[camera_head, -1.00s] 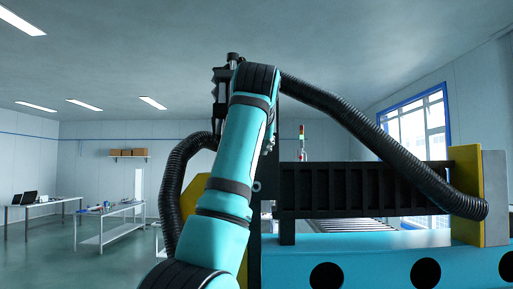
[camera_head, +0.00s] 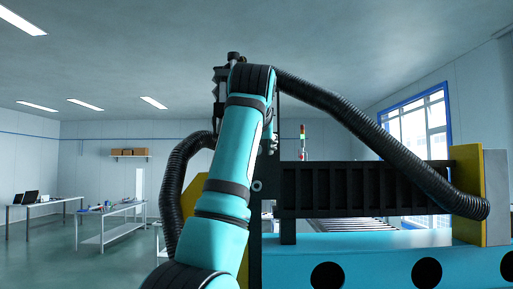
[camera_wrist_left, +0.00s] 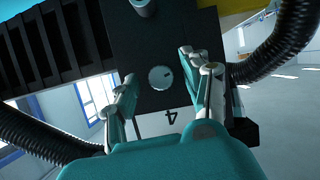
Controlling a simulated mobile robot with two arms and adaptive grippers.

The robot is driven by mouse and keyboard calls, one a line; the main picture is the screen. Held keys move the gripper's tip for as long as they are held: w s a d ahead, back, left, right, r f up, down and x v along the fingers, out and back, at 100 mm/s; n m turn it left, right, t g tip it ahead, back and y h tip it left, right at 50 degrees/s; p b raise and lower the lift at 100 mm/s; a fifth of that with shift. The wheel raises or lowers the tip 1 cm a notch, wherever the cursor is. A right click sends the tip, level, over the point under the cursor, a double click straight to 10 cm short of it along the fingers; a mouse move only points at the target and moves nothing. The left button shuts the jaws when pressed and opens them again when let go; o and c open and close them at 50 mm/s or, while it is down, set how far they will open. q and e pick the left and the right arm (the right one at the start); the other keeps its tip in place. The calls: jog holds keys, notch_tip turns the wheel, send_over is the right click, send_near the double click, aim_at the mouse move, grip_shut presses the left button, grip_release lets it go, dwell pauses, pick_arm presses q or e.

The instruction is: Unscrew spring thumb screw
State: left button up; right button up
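The thumb screw is a small round light-grey knob (camera_wrist_left: 161,77) on a black block (camera_wrist_left: 155,45) in the left wrist view. A "4" mark is on the block below it. My left gripper (camera_wrist_left: 158,72) is open in that view, with one finger on each side of the knob. Gaps show between the fingers and the knob, and nothing is held. In the head view my left arm rises in front of the machine, and the knob cannot be made out. My right gripper is not in view.
Black corrugated hoses (camera_head: 350,115) arch beside my arm, and two flank the block in the wrist view. A black ribbed beam (camera_head: 350,188) and a teal base with round holes (camera_head: 380,262) stand to the right. Tables (camera_head: 108,225) stand far left.

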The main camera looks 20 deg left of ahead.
pick_arm(q)
jog(key=v, duration=1.2)
jog(key=shift+d+f, duration=0.1)
dwell(0.4)
